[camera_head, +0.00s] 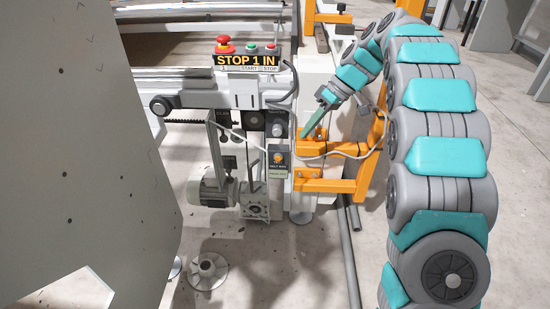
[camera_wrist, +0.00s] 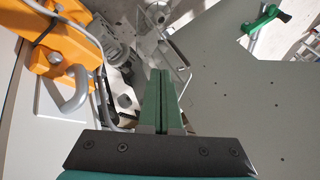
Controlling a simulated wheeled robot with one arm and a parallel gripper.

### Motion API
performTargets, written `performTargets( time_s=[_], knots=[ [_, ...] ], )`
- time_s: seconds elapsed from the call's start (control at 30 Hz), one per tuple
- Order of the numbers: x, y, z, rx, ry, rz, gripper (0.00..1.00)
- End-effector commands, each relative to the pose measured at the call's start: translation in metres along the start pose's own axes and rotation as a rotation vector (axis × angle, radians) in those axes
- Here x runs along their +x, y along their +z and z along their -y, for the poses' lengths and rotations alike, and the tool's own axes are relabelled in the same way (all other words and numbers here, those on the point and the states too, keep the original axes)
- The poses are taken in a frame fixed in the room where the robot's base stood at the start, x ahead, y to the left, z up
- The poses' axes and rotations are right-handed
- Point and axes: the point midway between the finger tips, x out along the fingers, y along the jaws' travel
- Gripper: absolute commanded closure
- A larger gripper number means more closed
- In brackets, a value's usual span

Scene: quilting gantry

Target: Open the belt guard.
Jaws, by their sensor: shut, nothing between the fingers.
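My gripper (camera_head: 305,134) has green fingers, shut and empty, just above the orange bracket at the right end of the machine. In the wrist view the closed fingers (camera_wrist: 160,75) point forward with nothing between them. A clear panel with pale edges (camera_wrist: 168,52), which looks like the belt guard, lies beyond the fingertips, apart from them. A grey U-shaped handle (camera_wrist: 75,90) stands on an orange part (camera_wrist: 62,45) left of the fingers. I cannot tell for certain which part is the belt guard in the head view, where the drive area (camera_head: 232,150) is cluttered.
A control box with a red stop button (camera_head: 223,42) sits above the drive. A small box with an orange knob (camera_head: 278,158) hangs left of the orange bracket (camera_head: 340,185). A motor (camera_head: 208,190) is low down. A large grey panel (camera_head: 80,150) fills the left.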

Motion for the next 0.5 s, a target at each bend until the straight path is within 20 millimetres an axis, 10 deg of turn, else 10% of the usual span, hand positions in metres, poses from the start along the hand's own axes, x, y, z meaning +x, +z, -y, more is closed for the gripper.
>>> performTargets(
  time_s=[0.5],
  knots=[
    [0.028, -0.018, -0.019, -0.122, -0.037, -0.037, 1.0]
  ],
)
